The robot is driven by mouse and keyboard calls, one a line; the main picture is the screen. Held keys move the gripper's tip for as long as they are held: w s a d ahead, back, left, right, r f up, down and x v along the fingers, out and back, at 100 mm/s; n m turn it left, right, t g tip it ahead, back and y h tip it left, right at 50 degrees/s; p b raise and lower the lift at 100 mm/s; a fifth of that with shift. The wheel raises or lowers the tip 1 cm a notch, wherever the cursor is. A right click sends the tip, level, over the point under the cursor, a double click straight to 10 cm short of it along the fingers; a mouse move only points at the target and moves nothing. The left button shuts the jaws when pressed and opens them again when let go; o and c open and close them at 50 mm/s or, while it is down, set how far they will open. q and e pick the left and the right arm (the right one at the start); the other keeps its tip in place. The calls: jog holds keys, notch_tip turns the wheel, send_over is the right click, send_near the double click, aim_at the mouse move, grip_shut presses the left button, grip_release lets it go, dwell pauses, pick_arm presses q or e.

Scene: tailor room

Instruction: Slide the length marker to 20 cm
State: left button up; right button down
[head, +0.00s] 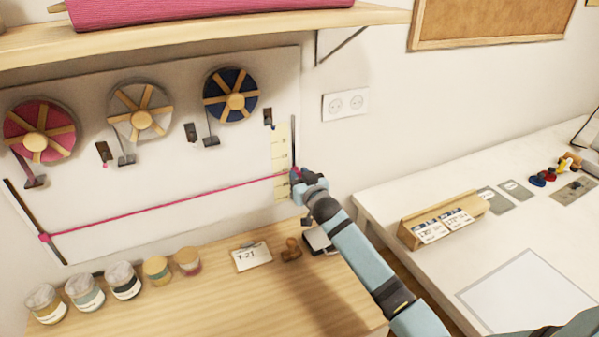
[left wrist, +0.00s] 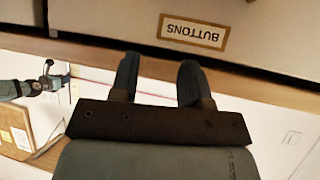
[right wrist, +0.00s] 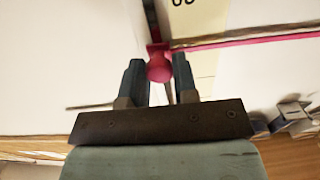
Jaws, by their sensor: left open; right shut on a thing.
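The length marker is a small pink-red knob (right wrist: 159,66) on a dark vertical rail (head: 294,140) at the right of the white wall panel. A pale yellow scale strip (head: 280,150) runs beside the rail; its figures are too small or cut off to read. My right gripper (head: 299,177) is at the knob, low on the rail; in the right wrist view its fingers (right wrist: 160,72) are shut on the knob. A pink ribbon (head: 170,204) runs from there to a pink knob (head: 44,238) on the left rail. My left gripper (left wrist: 158,78) is open and empty, near a box labelled BUTTONS (left wrist: 220,20).
Three ribbon spools (head: 141,111) hang above the ribbon. Several jars (head: 86,291), a T-21 card (head: 251,256) and a wooden stamp (head: 291,250) stand on the wooden counter (head: 215,300) below. A white table (head: 410,195) is at right; a shelf (head: 200,32) is overhead.

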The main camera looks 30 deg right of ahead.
jog(key=shift+r, duration=0.25)
jog(key=c, duration=0.9)
grip_release()
jog(key=shift+s+f, duration=0.1)
jog(key=shift+s, duration=0.2)
jog(key=s, duration=0.4)
jog(key=s+b, duration=0.1)
jog(key=s, duration=0.8)
jog(key=shift+s+a, duration=0.1)
jog(key=shift+a, duration=0.3)
